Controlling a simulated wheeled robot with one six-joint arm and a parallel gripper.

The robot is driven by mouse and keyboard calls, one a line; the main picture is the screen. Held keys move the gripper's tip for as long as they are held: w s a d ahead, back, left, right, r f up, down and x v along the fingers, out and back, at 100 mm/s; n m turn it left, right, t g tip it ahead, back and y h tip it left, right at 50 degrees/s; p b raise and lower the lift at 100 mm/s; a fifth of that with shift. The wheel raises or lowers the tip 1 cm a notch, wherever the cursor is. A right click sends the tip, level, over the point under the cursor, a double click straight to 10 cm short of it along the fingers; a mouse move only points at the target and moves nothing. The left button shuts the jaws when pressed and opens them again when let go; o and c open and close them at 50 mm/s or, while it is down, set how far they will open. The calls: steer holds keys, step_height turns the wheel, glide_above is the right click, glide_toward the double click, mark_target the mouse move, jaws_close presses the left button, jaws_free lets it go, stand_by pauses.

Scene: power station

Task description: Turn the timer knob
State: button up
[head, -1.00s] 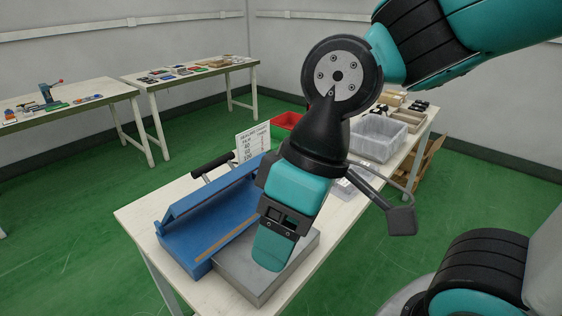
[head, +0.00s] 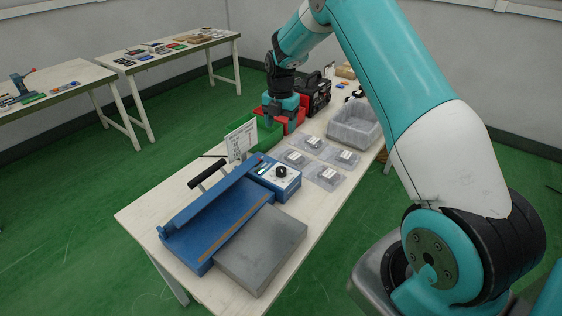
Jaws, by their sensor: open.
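The timer knob (head: 281,171) is a small black knob on the white-faced control box at the far end of the blue sealing machine (head: 215,215). The machine has a raised black handle (head: 207,172) and stands on the near part of the white table. My gripper (head: 271,122) is beyond the machine, over the red bin, well apart from the knob. It is open; its fingertips are small and partly merged with the bin behind. Nothing is visible between them.
A clear grey bin (head: 355,127), a red bin (head: 293,122) and a black machine (head: 316,92) stand farther back. A sign card (head: 241,138) stands behind the knob. A grey plate (head: 262,250) lies in front.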

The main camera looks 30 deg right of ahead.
mark_target(281, 169)
step_height(281, 169, down, 18)
steer(key=p, duration=0.5)
steer(key=shift+d+r, duration=0.1)
steer(key=shift+r, duration=0.15)
steer(key=c, duration=0.9)
